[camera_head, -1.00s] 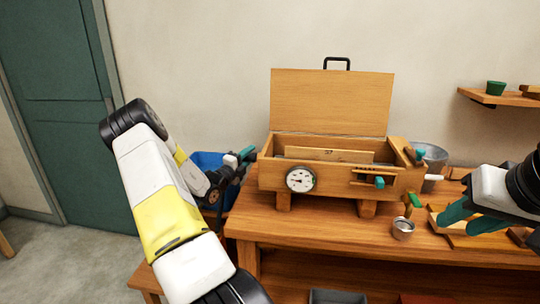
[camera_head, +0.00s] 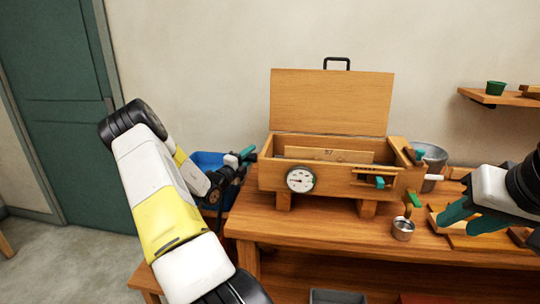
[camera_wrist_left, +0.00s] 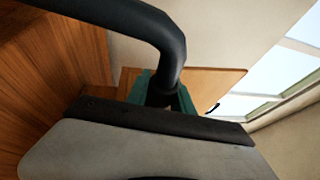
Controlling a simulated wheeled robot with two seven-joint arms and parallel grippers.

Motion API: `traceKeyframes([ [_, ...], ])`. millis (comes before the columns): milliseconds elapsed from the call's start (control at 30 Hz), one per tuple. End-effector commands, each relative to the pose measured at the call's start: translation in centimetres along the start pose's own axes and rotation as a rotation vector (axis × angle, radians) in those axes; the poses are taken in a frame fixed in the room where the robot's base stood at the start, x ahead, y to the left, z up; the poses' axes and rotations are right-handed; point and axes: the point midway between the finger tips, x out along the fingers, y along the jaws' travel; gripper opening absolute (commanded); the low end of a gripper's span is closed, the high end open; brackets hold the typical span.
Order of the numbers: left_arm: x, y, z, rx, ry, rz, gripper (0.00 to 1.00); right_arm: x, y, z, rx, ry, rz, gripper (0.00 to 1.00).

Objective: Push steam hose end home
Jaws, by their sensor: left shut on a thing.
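The black steam hose (camera_wrist_left: 150,25) arches in from the upper left of the left wrist view and bends down between my left gripper's teal fingers (camera_wrist_left: 165,95). In the head view my left gripper (camera_head: 245,155) is at the left end of the wooden steam box (camera_head: 338,183), shut on the hose. The hose end and its seat are hidden by the fingers, so I cannot tell how deep it sits. The box's lid (camera_head: 330,102) stands open and a dial gauge (camera_head: 300,179) is on its front. My right gripper (camera_head: 458,218) is open and empty over the bench's right side.
A blue container (camera_head: 208,160) is behind my left wrist. The workbench (camera_head: 300,222) carries a small metal cup (camera_head: 403,228), a grey bucket (camera_head: 432,157) and wooden pieces at the right. A shelf (camera_head: 500,97) hangs on the right wall. The bench's front strip is mostly clear.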

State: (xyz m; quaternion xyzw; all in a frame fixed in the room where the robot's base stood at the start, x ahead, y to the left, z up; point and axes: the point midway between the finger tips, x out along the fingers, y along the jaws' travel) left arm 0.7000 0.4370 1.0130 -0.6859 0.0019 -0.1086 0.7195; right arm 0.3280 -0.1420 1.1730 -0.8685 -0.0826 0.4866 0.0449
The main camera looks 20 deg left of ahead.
Motion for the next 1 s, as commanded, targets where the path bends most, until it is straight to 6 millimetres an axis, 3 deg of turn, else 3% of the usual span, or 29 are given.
traceKeyframes([
  [1000, 0.6, 0.0, -1.4, 0.000, 0.001, -0.001, 0.00, 0.0, 0.0, 0.0, 0.000, 0.000, 0.000, 0.36],
])
